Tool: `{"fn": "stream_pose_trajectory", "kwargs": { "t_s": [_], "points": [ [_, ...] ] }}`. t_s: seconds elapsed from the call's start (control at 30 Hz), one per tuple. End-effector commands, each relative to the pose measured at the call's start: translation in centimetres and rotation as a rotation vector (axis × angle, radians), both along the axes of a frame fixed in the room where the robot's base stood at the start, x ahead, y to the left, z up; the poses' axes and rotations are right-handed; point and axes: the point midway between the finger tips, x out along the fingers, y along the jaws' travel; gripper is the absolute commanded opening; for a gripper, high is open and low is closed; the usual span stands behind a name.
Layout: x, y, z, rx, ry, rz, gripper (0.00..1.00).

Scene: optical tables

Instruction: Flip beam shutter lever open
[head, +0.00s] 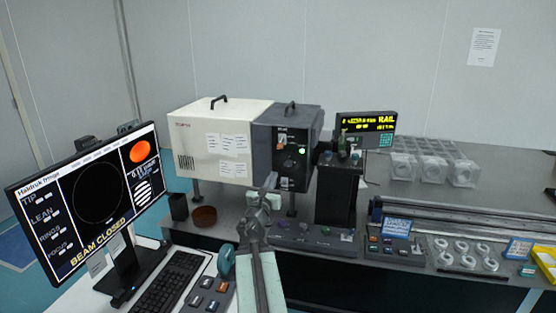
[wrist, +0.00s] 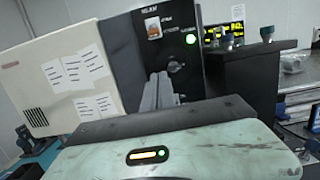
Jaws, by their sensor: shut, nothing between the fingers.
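The laser housing has a dark front panel (head: 292,160), which also shows in the wrist view (wrist: 180,45). My gripper (head: 270,181) is shut and empty, in front of the panel's lower left part. In the wrist view, my gripper's fingers (wrist: 158,90) stand together and hide part of the panel. A monitor (head: 90,205) reads "BEAM CLOSED".
The white housing (head: 221,140) adjoins the panel on the left. A dark upright block (head: 338,190) stands close on the right, below a yellow-lettered display (head: 366,128). A brown round dish (head: 204,216) and a low control box (head: 318,238) sit on the table in front.

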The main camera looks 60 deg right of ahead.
Motion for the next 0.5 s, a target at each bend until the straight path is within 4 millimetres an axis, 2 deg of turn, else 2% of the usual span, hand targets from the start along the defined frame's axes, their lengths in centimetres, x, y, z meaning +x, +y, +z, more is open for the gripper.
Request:
{"fn": "stream_pose_trajectory", "kwargs": {
  "t_s": [0.33,0.5],
  "points": [
    [0.2,-0.3,0.1,0.001,-0.004,0.0,0.0],
    [0.7,-1.9,0.5,0.001,-0.003,-0.001,0.0]
  ]
}}
